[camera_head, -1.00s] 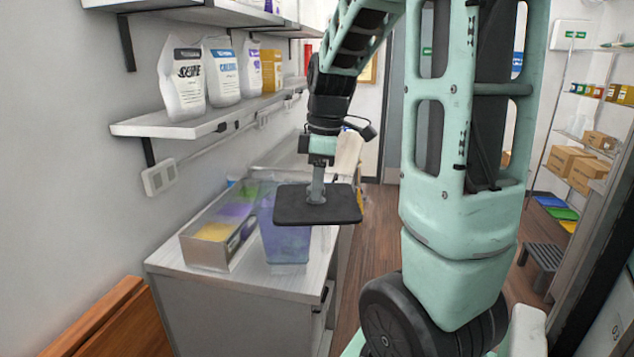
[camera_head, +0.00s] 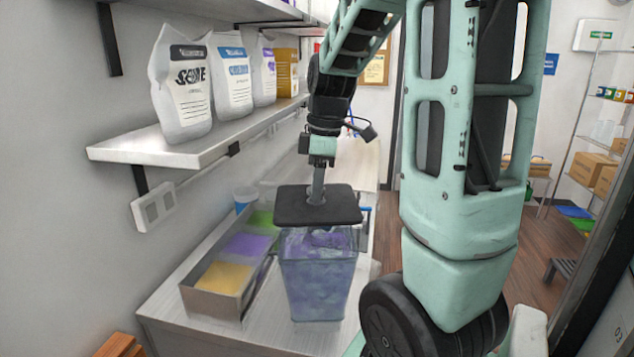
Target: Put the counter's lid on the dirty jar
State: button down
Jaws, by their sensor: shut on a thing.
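My gripper (camera_head: 317,190) points down and is shut on the dark square lid (camera_head: 290,212), at its middle. The lid is level. The jar (camera_head: 318,278) is a clear square container with purple-blue, blotchy contents or stains, standing upright on the counter's front part. The lid appears directly above or at the jar's mouth and hides part of its rim. I cannot tell whether lid and jar touch.
A metal tray (camera_head: 214,305) with yellow, purple and green sections stands left of the jar. A blue cup (camera_head: 245,199) is behind it. A shelf (camera_head: 160,153) with several bags overhangs the white counter (camera_head: 190,332) at left.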

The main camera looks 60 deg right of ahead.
aim_at(318, 207)
jog(key=shift+s+a, duration=0.15)
jog(key=shift+s, duration=0.05)
jog(key=shift+w+f+b, duration=0.1)
jog(key=shift+f+b, duration=0.35)
jog(key=shift+f, duration=0.1)
jog(key=shift+f+b, duration=1.8)
jog(key=shift+f, duration=0.5)
jog(key=shift+f+b, duration=0.7)
jog(key=shift+f, duration=0.05)
jog(key=shift+c, duration=2.2)
grip_release()
jog(key=shift+r, duration=0.1)
jog(key=shift+r+p, duration=2.75)
jog(key=shift+r, duration=0.7)
